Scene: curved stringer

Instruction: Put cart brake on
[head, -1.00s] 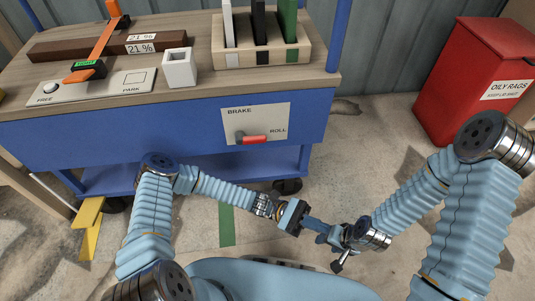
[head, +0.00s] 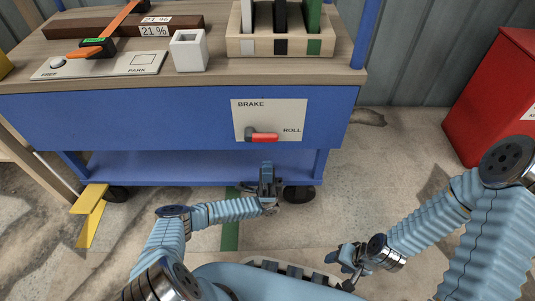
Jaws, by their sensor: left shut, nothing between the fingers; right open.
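The brake panel (head: 286,113) is a pale plate on the blue front of the cart (head: 180,118), marked BRAKE at top left and ROLL at right. Its red-handled brake lever (head: 264,137) lies level, pointing right toward ROLL, with a dark pivot at its left end. My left gripper (head: 266,170) is shut and empty, pointing up toward the cart, a little below the lever and apart from it in the picture. My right gripper (head: 340,262) is open and empty at the lower middle right, well away from the cart.
The cart top holds a wooden rack (head: 283,45) with upright slabs, a white square cup (head: 189,51) and a FREE/PARK plate (head: 100,66). A red bin (head: 498,100) stands at right. Caster wheels (head: 299,194) and a yellow piece (head: 89,214) are low down.

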